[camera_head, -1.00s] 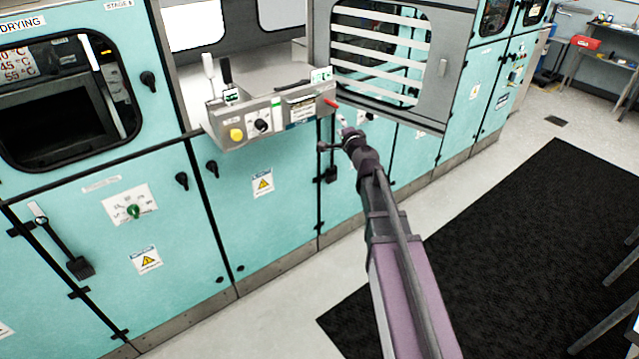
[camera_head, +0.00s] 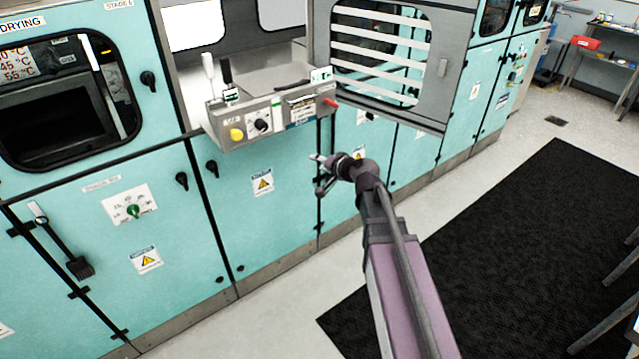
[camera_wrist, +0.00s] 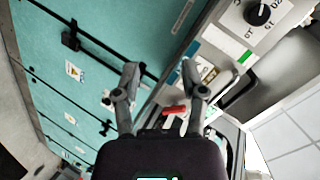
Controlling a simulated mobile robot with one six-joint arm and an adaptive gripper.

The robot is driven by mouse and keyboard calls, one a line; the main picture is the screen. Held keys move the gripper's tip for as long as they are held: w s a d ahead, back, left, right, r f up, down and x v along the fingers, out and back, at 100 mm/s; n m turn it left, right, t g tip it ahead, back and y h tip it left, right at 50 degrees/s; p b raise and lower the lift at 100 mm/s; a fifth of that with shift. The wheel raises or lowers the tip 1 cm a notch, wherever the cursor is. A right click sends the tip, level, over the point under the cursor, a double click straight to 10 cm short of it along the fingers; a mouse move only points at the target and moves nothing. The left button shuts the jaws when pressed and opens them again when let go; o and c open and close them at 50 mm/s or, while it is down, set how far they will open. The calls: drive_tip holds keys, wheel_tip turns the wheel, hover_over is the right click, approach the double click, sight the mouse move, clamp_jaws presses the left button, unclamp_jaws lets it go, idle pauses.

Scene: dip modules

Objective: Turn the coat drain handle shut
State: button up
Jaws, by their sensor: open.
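A small red handle (camera_head: 330,102) sticks out from the right end of the steel control panel (camera_head: 240,120). I take it as the drain handle, but its label is too small to read. It also shows in the wrist view (camera_wrist: 174,110), lying crosswise between my fingers in the picture, closer to the right one. My gripper (camera_head: 319,172) is below the panel, in front of the teal cabinet doors, apart from the handle. In the wrist view my gripper (camera_wrist: 160,88) has its two fingers spread, with nothing held between them.
A grey framed window door (camera_head: 435,95) hangs open to the right of the panel. A black mat (camera_head: 500,230) lies on open floor.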

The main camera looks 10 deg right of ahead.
drive_tip(key=shift+s+a+f+n+g+h, duration=0.15)
drive_tip(key=shift+s+f+n+g, duration=0.5)
drive_tip(key=shift+s+f, duration=0.4)
drive_tip(key=shift+s+a+f+n+g+h, duration=0.15)
drive_tip(key=shift+s+f+n+g, duration=0.45)
drive_tip(key=shift+s, duration=0.65)
drive_tip(key=shift+f, duration=0.2)
drive_tip(key=s+d+f+n+g+h, duration=0.1)
drive_tip(key=s+d+f+g+h, duration=0.2)
drive_tip(key=s, duration=0.6)
drive_tip(key=s+d+f+n+g+h, duration=0.2)
drive_tip(key=s+d+f+g+h, duration=0.2)
drive_tip(key=s, duration=0.6)
drive_tip(key=shift+d+f+g, duration=0.4)
drive_tip(key=shift+d+g, duration=0.3)
drive_tip(key=shift+g, duration=0.15)
drive_tip(key=shift+s, duration=0.2)
